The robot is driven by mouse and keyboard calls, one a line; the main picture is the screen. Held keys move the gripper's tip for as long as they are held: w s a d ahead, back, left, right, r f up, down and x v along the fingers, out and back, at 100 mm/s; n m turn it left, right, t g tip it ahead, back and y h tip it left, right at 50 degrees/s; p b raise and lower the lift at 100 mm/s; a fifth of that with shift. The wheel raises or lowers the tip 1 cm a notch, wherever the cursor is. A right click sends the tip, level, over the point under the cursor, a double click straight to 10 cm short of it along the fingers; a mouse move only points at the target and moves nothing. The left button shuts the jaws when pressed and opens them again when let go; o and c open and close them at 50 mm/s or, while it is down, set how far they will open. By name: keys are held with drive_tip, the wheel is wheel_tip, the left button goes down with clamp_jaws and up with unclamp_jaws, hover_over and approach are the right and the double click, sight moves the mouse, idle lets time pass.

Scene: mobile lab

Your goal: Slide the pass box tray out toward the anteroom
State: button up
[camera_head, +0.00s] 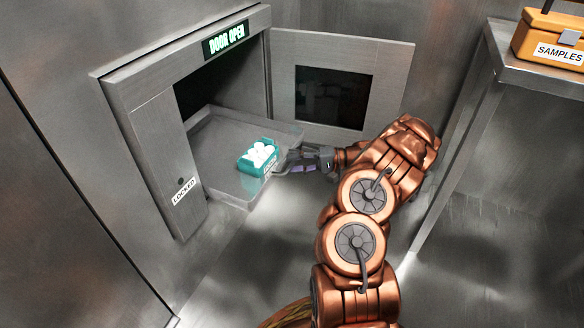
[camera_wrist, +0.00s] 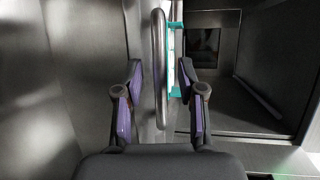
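The pass box tray (camera_head: 214,150) is a grey, shallow tray. It sits part way out of the pass box opening, with its front end past the frame. A teal carton (camera_head: 246,166) with several white round-topped items stands near its front. In the wrist view, the tray's handle (camera_wrist: 160,60) is a grey bar standing upright in the picture, and the teal carton (camera_wrist: 171,78) shows behind it. My gripper (camera_head: 290,162) is at the tray's front end. In the wrist view my gripper (camera_wrist: 161,72) has its fingers spread on either side of the handle, with gaps on both sides.
The pass box door (camera_head: 390,75) is swung open behind the tray. A lit sign (camera_head: 226,40) reads "DOOR OPEN". A "LOCKED" label (camera_head: 184,192) is on the left panel. An orange "SAMPLES" case (camera_head: 550,38) stands on a metal bench (camera_head: 535,76) at right. The floor before the tray looks clear.

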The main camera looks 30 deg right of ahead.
drive_tip(key=shift+w+a, duration=0.25)
drive_tip(key=shift+a, duration=0.15)
drive_tip(key=shift+f, duration=0.1)
clamp_jaws()
idle(0.3)
